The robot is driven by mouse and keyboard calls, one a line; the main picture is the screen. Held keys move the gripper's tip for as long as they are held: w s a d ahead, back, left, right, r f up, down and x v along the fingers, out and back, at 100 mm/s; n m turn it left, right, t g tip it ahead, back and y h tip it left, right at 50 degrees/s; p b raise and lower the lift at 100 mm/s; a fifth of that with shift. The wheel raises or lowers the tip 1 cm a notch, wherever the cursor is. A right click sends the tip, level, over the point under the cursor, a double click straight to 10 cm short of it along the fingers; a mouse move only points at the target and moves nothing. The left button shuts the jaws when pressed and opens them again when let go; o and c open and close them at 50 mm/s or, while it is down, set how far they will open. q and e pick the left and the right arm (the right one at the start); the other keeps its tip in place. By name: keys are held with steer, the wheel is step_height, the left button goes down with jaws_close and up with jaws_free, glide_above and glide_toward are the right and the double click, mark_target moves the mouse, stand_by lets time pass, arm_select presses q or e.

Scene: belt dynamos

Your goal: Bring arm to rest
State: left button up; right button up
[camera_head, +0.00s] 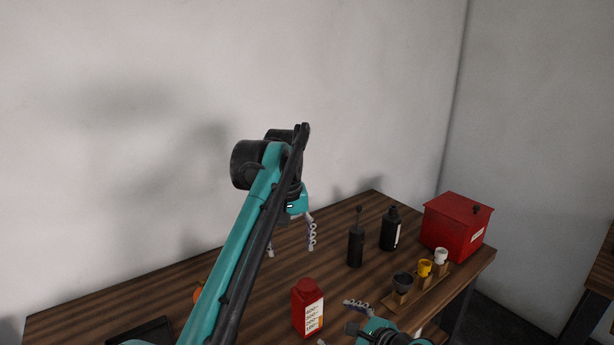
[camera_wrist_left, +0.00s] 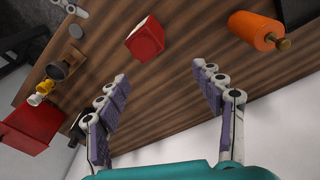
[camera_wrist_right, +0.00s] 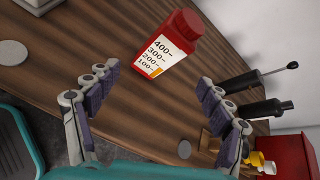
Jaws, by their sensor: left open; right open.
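My left arm reaches up across the middle of the head view, and its gripper (camera_head: 291,246) hangs above the wooden table (camera_head: 255,290). In the left wrist view the left gripper (camera_wrist_left: 160,73) has its two fingers wide apart with nothing between them. My right gripper (camera_head: 340,322) is low in the head view, near the red bottle with a number scale (camera_head: 308,310). In the right wrist view the right gripper (camera_wrist_right: 158,74) is open and empty, and the upright red bottle (camera_wrist_right: 170,42) stands beyond its fingertips, apart from them.
A wooden rack (camera_head: 422,287) holds black, yellow and white cups. A red box (camera_head: 456,228) stands at the right end. An orange cylinder (camera_wrist_left: 252,30) and a black tray (camera_head: 140,333) are at the left.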

arm_select(q)
steer(key=s+a+f+m+t, duration=0.1)
steer(key=s+a+f+t, duration=0.3)
steer(key=s+a, duration=0.7)
steer(key=s+a+f+m+t, duration=0.1)
steer(key=s+a+f, duration=0.2)
steer(key=s+f, duration=1.2)
steer(key=shift+s+f+t, duration=0.2)
steer(key=shift+f+t, duration=0.2)
steer(key=shift+f, duration=0.05)
arm_select(e)
steer(key=s+d+f+n+g+h, duration=0.1)
steer(key=s+d+f+n+h, duration=0.1)
steer(key=s+d+n, duration=0.3)
steer(key=s+d+f+n+g+h, duration=0.1)
steer(key=s+d+n+h, duration=0.3)
steer(key=s+n, duration=0.7)
steer(key=d+f+n, duration=0.1)
steer(key=n, duration=0.6)
steer(key=shift+d+f+g+h, duration=0.15)
steer(key=shift+d+g+h, duration=0.1)
steer(key=shift+g+h, duration=0.15)
steer(key=shift+s, duration=0.1)
